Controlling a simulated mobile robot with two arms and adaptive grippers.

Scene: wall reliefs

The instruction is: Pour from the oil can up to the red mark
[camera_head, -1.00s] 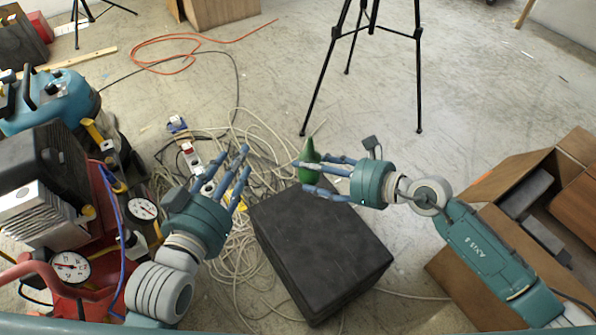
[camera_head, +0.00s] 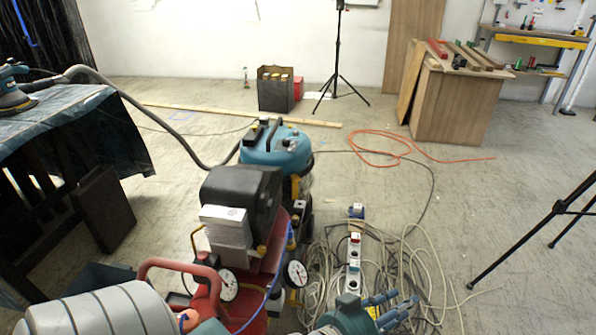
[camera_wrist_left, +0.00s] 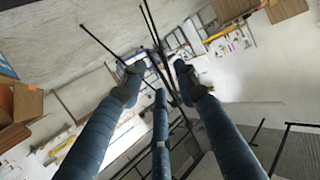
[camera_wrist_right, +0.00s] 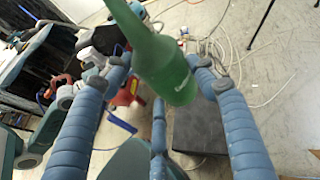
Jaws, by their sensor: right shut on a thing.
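The oil can is a green, bottle-shaped vessel (camera_wrist_right: 165,62) in the right wrist view, with its neck toward the top edge. My right gripper (camera_wrist_right: 158,78) is shut on it, with blue fingers around its body. I cannot tell how far it tilts. The head view does not show the can or my right gripper. My left gripper (camera_head: 396,308) is at the bottom of the head view, beside the power strip and cables. The left wrist view shows its three fingers (camera_wrist_left: 158,88) spread, open and empty. I cannot make out a red mark for the oil level.
A black box (camera_wrist_right: 198,130) stands below the can. A red compressor with gauges (camera_head: 228,287) and a teal vacuum (camera_head: 275,150) are at centre left. Cables (camera_head: 420,255) and a power strip (camera_head: 353,258) lie on the floor. A tripod (camera_head: 540,230) stands right.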

